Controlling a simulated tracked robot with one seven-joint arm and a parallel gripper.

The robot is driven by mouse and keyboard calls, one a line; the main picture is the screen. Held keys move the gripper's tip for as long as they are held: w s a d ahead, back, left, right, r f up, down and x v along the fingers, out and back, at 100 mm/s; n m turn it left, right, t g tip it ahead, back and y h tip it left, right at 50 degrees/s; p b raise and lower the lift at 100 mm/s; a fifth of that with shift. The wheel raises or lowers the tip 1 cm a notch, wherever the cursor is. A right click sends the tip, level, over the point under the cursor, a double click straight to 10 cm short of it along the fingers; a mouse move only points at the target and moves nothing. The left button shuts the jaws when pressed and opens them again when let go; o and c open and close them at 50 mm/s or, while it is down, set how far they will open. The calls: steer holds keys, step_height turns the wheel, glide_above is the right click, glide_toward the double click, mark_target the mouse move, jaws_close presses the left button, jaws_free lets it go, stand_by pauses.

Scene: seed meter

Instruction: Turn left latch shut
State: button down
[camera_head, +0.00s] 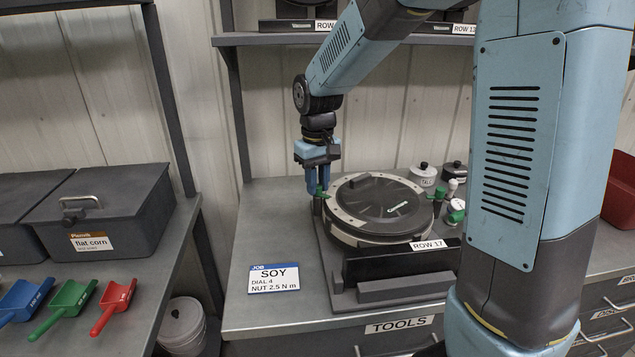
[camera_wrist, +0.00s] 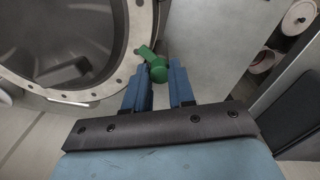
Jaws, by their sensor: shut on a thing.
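The seed meter (camera_head: 385,207) is a round dark unit with a light ring, lying flat in a dark stand on the workbench. Its left latch (camera_head: 319,191) is a green lever at the ring's left edge. In the wrist view the green latch (camera_wrist: 156,68) has a round knob, with its lever reaching toward the ring. My gripper (camera_head: 318,186) points down at the latch, its blue fingers on either side of the knob. The wrist view shows my gripper (camera_wrist: 160,88) closed about the knob. The contact faces are partly hidden. Another green part (camera_head: 455,215) shows at the meter's right.
A job card (camera_head: 274,279) reading SOY, DIAL 4, NUT 2.5 N m lies left of the meter. Small containers (camera_head: 423,174) stand behind right. A "ROW 17" label (camera_head: 433,244) marks the stand. Coloured scoops (camera_head: 68,303) lie on the left bench.

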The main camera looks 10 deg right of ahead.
mark_target(318, 186)
steer(key=shift+n, duration=2.1)
steer(key=c, duration=0.9)
jaws_free()
steer(key=shift+c, duration=0.2)
step_height(318, 186, up, 14)
steer(key=shift+f, duration=0.15)
steer(key=shift+d, duration=0.1)
